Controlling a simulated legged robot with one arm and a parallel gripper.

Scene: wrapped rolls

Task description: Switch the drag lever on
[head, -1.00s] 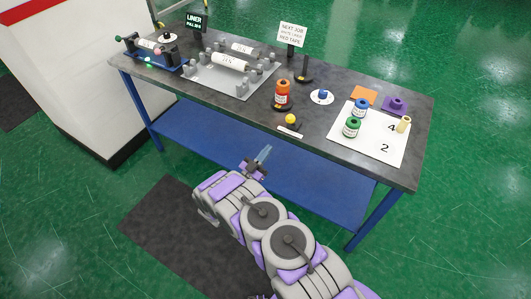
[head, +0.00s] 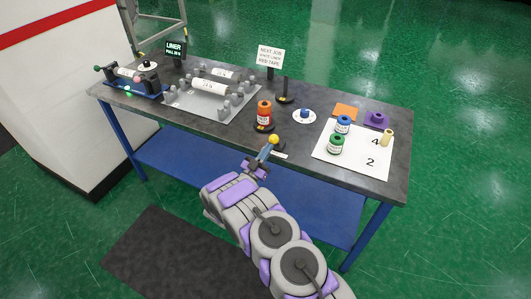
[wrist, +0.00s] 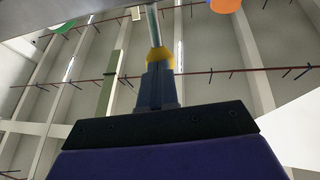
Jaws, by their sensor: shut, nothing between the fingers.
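The drag lever appears to be the small lever with a yellow knob (head: 274,139) at the front edge of the dark table; its white label (head: 279,155) lies beside it. My gripper (head: 266,151) is shut and empty, its tips right at the front of the knob in the head view. In the wrist view the closed fingers (wrist: 158,85) overlap the yellow knob (wrist: 158,55), with a thin metal rod (wrist: 153,22) beyond it. I cannot tell if they touch. My gripper hides the lever's base, and its setting cannot be read.
An orange-red roll (head: 264,114) stands close behind the lever. A grey plate (head: 185,103) with roller stands and a blue winder (head: 140,88) are at left. A white sheet (head: 330,160) with green and blue rolls is at right.

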